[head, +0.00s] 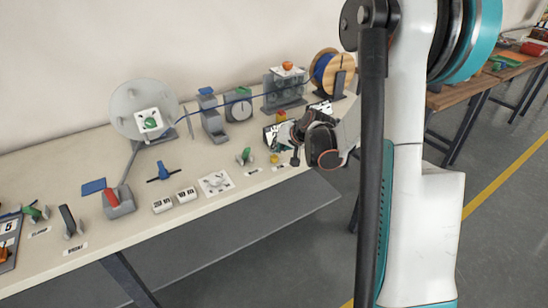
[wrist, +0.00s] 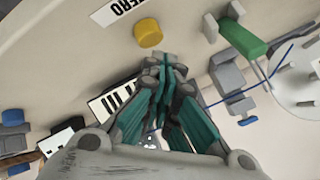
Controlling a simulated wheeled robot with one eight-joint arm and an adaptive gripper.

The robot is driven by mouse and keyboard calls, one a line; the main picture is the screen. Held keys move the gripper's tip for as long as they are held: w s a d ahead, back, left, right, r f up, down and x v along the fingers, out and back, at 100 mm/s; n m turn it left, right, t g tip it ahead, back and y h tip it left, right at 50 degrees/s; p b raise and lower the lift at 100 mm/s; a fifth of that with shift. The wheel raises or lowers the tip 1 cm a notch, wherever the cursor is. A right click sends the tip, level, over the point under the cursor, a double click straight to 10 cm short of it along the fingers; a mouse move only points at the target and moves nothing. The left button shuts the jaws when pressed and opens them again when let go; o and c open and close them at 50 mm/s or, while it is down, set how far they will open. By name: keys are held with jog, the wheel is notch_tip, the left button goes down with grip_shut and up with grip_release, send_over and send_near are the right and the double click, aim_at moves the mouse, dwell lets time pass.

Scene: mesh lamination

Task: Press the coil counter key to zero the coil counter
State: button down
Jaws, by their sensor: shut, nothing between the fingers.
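The coil counter key is a round yellow button (wrist: 148,33) beside a white "ZERO" label (wrist: 118,10) in the wrist view. The yellow key also shows in the head view (head: 274,158), near the front edge of the bench. My gripper (wrist: 163,62) is shut and empty, its fingertips close beside the key in the picture. In the head view my gripper (head: 295,160) is just right of the key. I cannot tell the gap between them. A striped black and white panel (wrist: 103,105), perhaps the counter's display, is partly hidden by my fingers.
A green-handled lever (wrist: 243,38) stands right of the key in the wrist view. A blue wire (head: 243,99) runs from the wooden spool (head: 345,65) to a clear disc (head: 128,97). The bench front left of the key holds a white plate (head: 215,183) and number blocks (head: 186,195).

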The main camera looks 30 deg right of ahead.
aim_at(276, 156)
jog(key=shift+f, duration=0.15)
jog(key=shift+f+b, duration=0.3)
jog(key=shift+b, duration=0.1)
jog(key=shift+f+b, duration=0.45)
jog(key=shift+f, duration=0.1)
dwell(0.6)
jog(key=shift+r, duration=0.1)
jog(key=shift+r+p, duration=0.7)
jog(key=shift+r, duration=0.2)
jog(key=shift+r+p, duration=1.7)
jog(key=shift+r, duration=0.8)
